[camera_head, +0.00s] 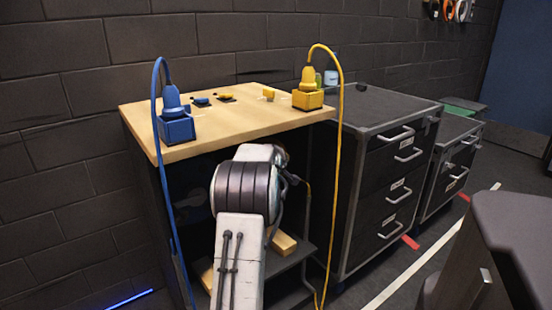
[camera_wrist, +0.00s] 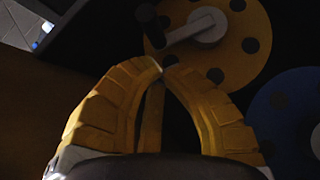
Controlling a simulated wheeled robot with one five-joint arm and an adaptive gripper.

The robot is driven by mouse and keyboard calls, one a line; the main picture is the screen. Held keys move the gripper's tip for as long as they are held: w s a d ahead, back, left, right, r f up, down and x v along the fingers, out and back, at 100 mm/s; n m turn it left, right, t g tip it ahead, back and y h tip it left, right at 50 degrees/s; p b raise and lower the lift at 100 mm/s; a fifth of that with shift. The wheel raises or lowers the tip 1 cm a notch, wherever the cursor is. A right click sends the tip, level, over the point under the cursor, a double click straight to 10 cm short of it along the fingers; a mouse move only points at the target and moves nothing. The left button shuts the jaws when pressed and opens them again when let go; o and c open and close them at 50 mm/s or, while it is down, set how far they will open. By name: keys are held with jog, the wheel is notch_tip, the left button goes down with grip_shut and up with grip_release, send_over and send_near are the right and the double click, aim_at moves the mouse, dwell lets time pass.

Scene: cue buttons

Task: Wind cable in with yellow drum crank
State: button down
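The yellow drum (camera_wrist: 244,62), a disc with dark holes, shows at the top of the wrist view. Its crank has a pale hub (camera_wrist: 208,27), a short arm and a dark knob (camera_wrist: 149,24) at the left end. My gripper (camera_wrist: 163,70) has its two yellow fingers bowed with tips together, just below the knob and apart from it in the picture. Nothing shows held at the tips. In the head view the yellow cable (camera_head: 338,150) runs from a yellow plug (camera_head: 308,78) down the bench's right side. My arm hides the gripper and drum there.
A blue drum (camera_wrist: 285,112) stands right of the yellow one. The wooden bench top (camera_head: 235,122) carries a blue plug (camera_head: 172,104) with a blue cable (camera_head: 157,125). A dark drawer cabinet (camera_head: 385,185) stands close on the right. A block (camera_head: 284,243) lies on the shelf.

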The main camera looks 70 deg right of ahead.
jog(key=x, duration=0.7)
jog(key=shift+b, duration=0.35)
jog(key=shift+w+d+f, duration=0.1)
jog(key=shift+d, duration=0.05)
jog(key=shift+w+p, duration=0.1)
jog(key=shift+p, duration=0.2)
